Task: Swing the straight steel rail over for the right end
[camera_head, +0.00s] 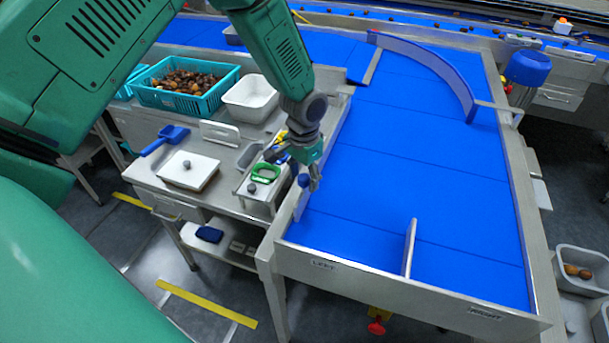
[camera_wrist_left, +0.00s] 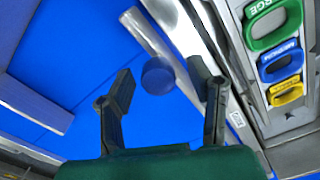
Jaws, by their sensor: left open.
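The straight steel rail (camera_head: 300,206) lies along the left wall of the blue sorting table; my left gripper partly hides it. In the left wrist view the rail (camera_wrist_left: 140,32) runs slantwise, with a round blue knob (camera_wrist_left: 158,76) at it. My left gripper (camera_head: 309,184) is low over the table's left edge, by the knob. In the left wrist view its jaws (camera_wrist_left: 166,92) are open, with the knob between them; contact cannot be told. The front wall carries a left label (camera_head: 323,266) and a right label (camera_head: 485,313). My right gripper is not in view.
A short upright divider (camera_head: 409,248) stands at the front of the blue surface (camera_head: 400,170). A curved rail (camera_head: 432,66) crosses the back. Left of the table are colored tags (camera_head: 265,173), a white tray (camera_head: 189,170) and a teal crate (camera_head: 185,98). The middle surface is clear.

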